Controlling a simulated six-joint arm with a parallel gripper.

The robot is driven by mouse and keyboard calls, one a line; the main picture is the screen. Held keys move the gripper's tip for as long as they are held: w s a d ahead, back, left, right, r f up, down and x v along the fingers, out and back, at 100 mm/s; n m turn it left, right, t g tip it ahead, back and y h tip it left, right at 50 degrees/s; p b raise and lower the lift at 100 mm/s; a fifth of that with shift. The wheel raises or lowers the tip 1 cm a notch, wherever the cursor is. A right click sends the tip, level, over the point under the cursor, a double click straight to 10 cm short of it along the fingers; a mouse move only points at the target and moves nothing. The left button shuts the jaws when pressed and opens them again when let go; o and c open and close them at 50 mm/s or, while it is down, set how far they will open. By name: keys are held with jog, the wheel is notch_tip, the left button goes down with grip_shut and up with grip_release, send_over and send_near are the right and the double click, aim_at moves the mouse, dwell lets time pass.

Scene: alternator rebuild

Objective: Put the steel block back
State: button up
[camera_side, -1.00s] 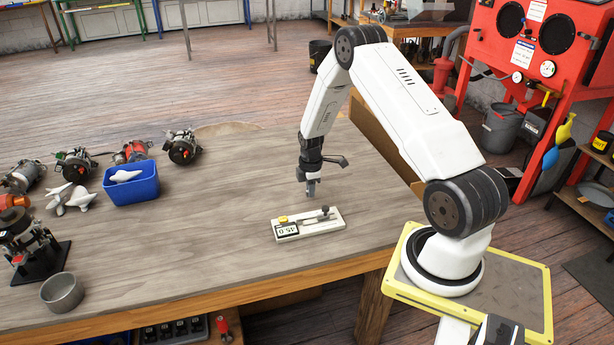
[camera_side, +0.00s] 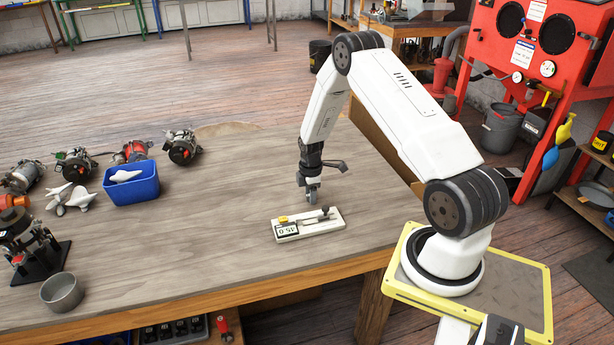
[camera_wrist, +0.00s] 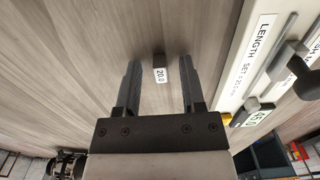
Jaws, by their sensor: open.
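A small dark block with a white label reading 20.0 (camera_wrist: 160,70) stands on the wooden bench in the wrist view. My gripper (camera_wrist: 158,75) is open, with one finger on each side of this block and a gap to both. In the side view my gripper (camera_side: 313,197) points down, low over the bench, just behind the white gauge fixture (camera_side: 332,224). I cannot make out the 20.0 block there.
A blue bin (camera_side: 133,188) with a pale part in it stands to the left, beside loose white parts (camera_side: 72,199). Several alternators line the bench's left side. A grey metal cup (camera_side: 62,292) stands near the front edge. The middle of the bench is clear.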

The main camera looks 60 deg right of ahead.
jog(key=shift+r, duration=0.1)
notch_tip(320, 180, up, 12)
dwell(0.9)
jog(key=shift+a+r, duration=0.1)
dwell(0.4)
jog(key=s+a+r+m+t, duration=0.1)
jog(key=a+r+m, duration=0.4)
jog(key=a, duration=0.9)
jog(key=s+a+r+m+t, duration=0.1)
jog(key=s+a+r+m, duration=0.3)
jog(key=s+a, duration=0.5)
jog(key=a, duration=0.4)
jog(key=shift+s+t, duration=0.3)
jog(key=shift+a, duration=0.1)
